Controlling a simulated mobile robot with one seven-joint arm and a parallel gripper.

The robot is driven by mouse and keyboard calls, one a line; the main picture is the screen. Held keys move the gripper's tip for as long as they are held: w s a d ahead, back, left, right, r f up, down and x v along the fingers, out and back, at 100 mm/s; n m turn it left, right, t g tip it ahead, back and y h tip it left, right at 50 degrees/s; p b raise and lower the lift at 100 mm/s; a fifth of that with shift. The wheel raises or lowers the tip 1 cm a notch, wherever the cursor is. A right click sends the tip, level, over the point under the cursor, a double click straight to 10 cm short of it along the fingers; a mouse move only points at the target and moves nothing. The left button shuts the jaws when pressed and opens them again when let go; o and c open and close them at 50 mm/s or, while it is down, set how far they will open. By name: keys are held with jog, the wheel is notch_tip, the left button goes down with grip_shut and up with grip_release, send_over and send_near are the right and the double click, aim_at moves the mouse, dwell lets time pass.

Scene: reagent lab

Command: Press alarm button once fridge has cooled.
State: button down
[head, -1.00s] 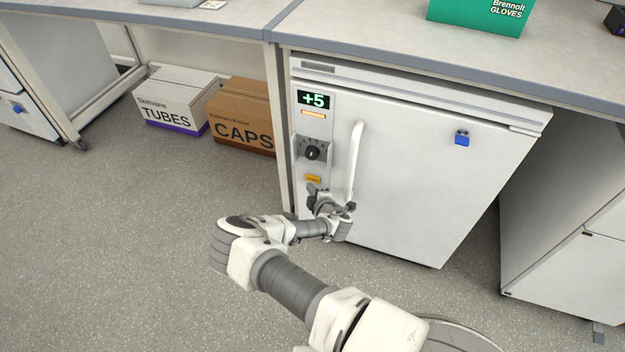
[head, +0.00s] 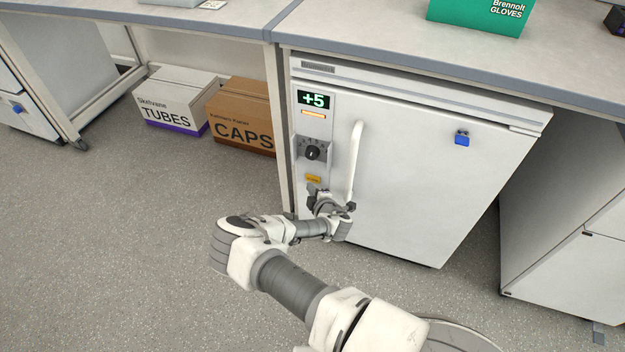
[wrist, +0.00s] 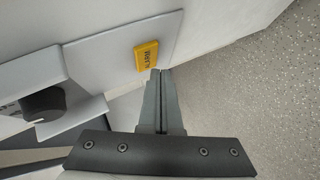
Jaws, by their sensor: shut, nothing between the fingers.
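The white fridge (head: 420,160) stands under the bench with its door closed. Its green display (head: 314,100) reads +5, with an orange lit bar (head: 312,113) below it. A black dial (head: 312,153) sits lower on the panel; it also shows at the left of the wrist view (wrist: 42,104). The yellow alarm button (head: 313,179) is below the dial, and in the wrist view (wrist: 147,56) its label is turned sideways. My gripper (head: 312,190) is shut and empty. In the wrist view its fingertips (wrist: 160,72) are just below the button; I cannot tell whether they touch it.
The fridge's white vertical handle (head: 355,160) is just right of my gripper. A blue lock (head: 462,138) is on the door. A TUBES box (head: 175,100) and a CAPS box (head: 240,115) sit under the bench at left. The floor (head: 130,240) at left is clear.

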jog(key=shift+w, duration=0.15)
jog(key=shift+w+d, duration=0.15)
jog(key=shift+w, duration=0.1)
jog(key=shift+w+d, duration=0.15)
jog(key=shift+w, duration=0.25)
dwell(0.6)
jog(key=shift+s, duration=0.1)
jog(key=shift+s+a, duration=0.3)
jog(key=shift+s, duration=0.4)
jog(key=shift+s+a+p, duration=0.3)
jog(key=shift+s, duration=0.5)
jog(key=shift+s+a+p, duration=0.3)
jog(key=shift+s, duration=0.45)
jog(key=shift+s+a+p, duration=0.3)
jog(key=shift+s, duration=0.5)
